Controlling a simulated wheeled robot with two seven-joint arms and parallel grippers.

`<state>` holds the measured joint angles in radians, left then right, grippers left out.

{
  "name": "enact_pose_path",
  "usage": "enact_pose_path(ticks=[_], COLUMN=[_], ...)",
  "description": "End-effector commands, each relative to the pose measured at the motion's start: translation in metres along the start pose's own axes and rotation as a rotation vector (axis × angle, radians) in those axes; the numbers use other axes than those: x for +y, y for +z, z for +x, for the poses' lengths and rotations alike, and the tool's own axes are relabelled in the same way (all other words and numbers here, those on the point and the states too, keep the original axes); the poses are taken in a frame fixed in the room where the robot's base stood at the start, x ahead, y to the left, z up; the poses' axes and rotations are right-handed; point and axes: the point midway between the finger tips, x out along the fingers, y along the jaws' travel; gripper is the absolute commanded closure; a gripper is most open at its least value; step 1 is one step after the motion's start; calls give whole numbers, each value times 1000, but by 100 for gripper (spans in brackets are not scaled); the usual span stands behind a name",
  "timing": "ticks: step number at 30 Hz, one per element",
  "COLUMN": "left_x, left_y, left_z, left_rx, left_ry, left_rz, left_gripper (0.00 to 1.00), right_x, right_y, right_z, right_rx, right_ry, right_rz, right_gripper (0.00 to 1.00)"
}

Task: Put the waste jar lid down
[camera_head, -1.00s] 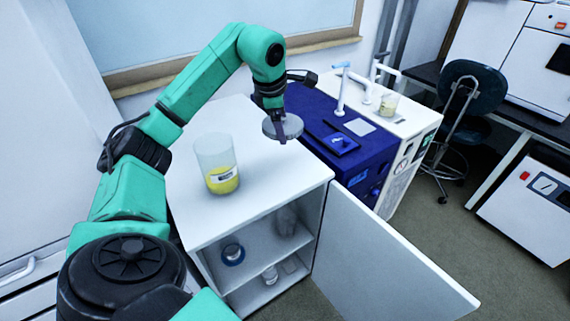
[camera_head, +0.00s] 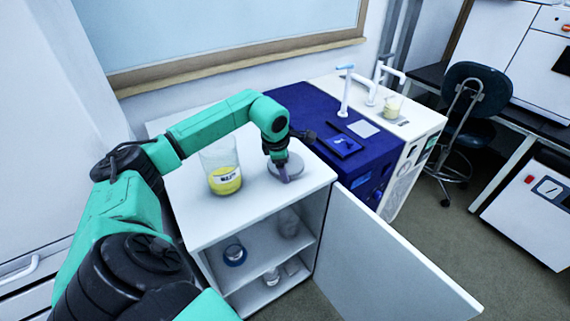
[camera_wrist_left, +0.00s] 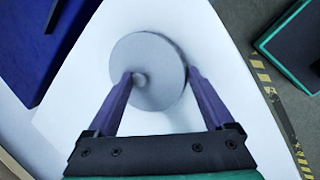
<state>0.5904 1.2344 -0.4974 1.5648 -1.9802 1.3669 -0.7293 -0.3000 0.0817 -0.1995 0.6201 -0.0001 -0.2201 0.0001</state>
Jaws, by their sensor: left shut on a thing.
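The waste jar lid (camera_head: 294,166) is a grey disc with a small knob, low over the white cabinet top near its right edge. It also shows in the left wrist view (camera_wrist_left: 155,45), with one finger over it by the knob and the other at its rim. My left gripper (camera_head: 284,179) is shut on the lid. I cannot tell whether the lid touches the surface. The waste jar (camera_head: 222,160) stands upright and open left of the lid, with yellow contents and a label. My right gripper is out of view.
The white cabinet top (camera_head: 225,220) is clear in front of the jar. Its door (camera_head: 385,255) stands open, with small containers on the shelves. A blue unit (camera_head: 315,125) stands to the right, and a bench with white taps (camera_head: 345,92) and a beaker (camera_head: 391,107) lies beyond.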

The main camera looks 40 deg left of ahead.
Motion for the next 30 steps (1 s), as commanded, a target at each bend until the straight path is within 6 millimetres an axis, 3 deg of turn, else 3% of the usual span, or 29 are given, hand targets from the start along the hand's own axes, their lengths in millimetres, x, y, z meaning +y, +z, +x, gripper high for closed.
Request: enact_pose_path(ticks=[8, 9, 24, 29, 30], left_x=[-2, -2, -5, 1, 0], left_y=[-1, -1, -2, 1, 0], left_z=[6, 6, 9, -10, -11], left_rx=[1, 1, 6, 6, 5], left_ry=[-1, -2, -10, -10, -6], left_rz=[0, 0, 2, 2, 2], left_gripper=[66, 2, 0, 0, 0], right_x=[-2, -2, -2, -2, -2], right_y=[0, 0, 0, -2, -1], right_z=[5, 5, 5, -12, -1], right_rx=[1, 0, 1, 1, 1], right_ry=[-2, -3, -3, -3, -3], right_rz=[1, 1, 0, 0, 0], right_gripper=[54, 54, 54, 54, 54])
